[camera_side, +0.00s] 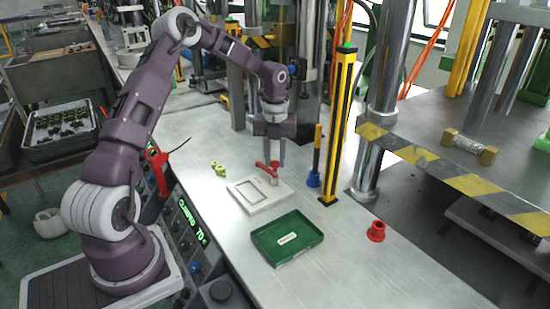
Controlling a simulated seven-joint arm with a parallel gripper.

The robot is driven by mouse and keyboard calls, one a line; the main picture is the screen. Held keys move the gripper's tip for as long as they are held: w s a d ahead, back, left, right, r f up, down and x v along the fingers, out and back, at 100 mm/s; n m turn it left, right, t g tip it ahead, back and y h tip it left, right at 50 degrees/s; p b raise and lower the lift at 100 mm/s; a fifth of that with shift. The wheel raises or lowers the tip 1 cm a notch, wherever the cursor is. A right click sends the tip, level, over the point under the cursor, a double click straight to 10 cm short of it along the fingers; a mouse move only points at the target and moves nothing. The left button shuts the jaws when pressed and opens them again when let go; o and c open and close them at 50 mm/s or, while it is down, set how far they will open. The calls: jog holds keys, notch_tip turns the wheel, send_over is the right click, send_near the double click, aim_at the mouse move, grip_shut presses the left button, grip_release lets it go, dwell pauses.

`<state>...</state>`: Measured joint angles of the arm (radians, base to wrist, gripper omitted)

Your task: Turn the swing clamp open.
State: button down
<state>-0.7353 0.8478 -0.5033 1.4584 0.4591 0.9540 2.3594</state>
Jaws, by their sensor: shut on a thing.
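The swing clamp (262,166) is a small red lever on a silver post at the back right corner of a flat white mould plate (255,208). The plate has a rectangular outline on its top. My gripper (275,160) points down from above, with its grey fingers shut on the red clamp at its right part. The fingers partly hide the clamp there.
A green tray (287,238) with a white label lies in front of the plate. A red spool-shaped part (376,231) stands to the right. A yellow post (337,128) and a blue-based tool (313,178) stand close right of my gripper. Yellow-green pieces (219,169) lie left.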

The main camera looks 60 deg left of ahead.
jog(key=shift+m, duration=0.6)
jog(key=c, duration=1.2)
grip_release()
jog(key=shift+o, duration=0.2)
notch_tip(320, 180, up, 7)
jog(key=shift+r, duration=0.1)
